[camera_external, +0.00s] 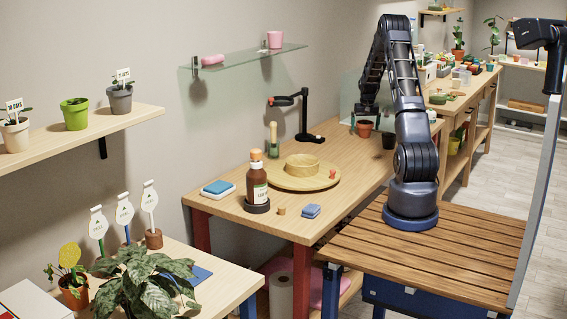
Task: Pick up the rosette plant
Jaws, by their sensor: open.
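My gripper (366,118) is open at the far end of the wooden table (225,203), pointing down. A small terracotta pot (364,129) shows directly below it, near the fingertips; I cannot tell whether they touch it. Any plant in this pot is hidden by the gripper or too small to make out, so I cannot confirm it is the rosette plant. A dark pot (388,141) stands just right of it.
A glass shelf (245,58) hangs on the wall. A leafy plant (150,285) stands on the front table. The table between board and pots is clear.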

